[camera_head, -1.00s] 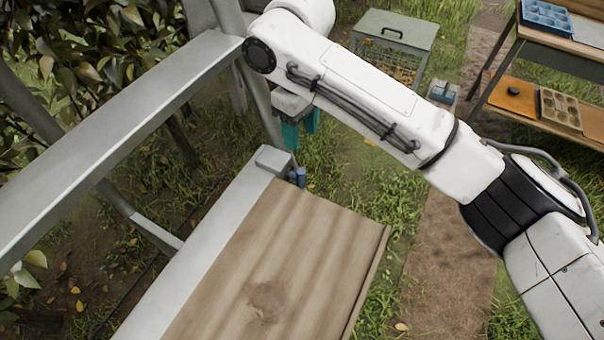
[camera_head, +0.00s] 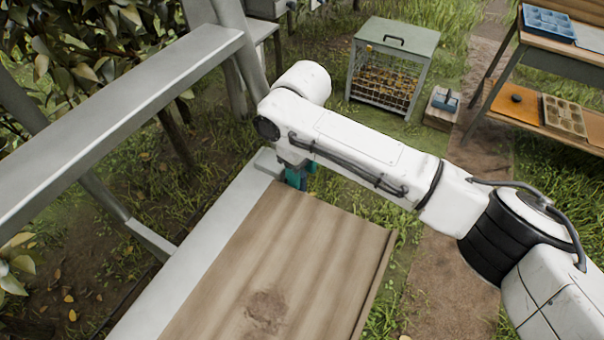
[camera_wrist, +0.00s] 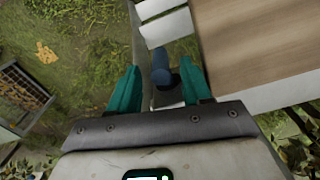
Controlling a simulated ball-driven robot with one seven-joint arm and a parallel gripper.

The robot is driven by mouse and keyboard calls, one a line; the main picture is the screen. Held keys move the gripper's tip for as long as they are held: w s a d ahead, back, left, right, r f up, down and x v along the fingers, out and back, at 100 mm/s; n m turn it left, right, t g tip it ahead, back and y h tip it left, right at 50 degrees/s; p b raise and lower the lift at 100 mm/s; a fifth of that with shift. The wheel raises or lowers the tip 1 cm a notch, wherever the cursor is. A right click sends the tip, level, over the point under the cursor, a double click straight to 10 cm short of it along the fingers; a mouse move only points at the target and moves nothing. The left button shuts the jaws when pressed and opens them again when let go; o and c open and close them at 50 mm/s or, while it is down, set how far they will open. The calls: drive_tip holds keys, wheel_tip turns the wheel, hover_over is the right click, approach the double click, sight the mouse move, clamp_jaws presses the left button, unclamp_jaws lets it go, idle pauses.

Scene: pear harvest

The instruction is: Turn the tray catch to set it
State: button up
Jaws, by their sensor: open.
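The tray catch (camera_wrist: 161,74) is a small dark blue piece at the corner of the wooden tray (camera_head: 285,255). In the wrist view it stands between the two teal fingers of my gripper (camera_wrist: 160,66), with a gap visible toward each finger. My gripper is open and straddles the catch. In the head view my gripper (camera_head: 297,178) is at the far left corner of the tray, and it hides most of the catch. The tray also shows in the wrist view (camera_wrist: 255,40), to the right of the fingers.
A grey metal ladder-like frame (camera_head: 110,135) runs along the left, with leafy foliage behind it. A wire-sided crate (camera_head: 390,75) stands on the grass beyond my arm.

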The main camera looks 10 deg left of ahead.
drive_tip(key=shift+f, duration=1)
clamp_jaws()
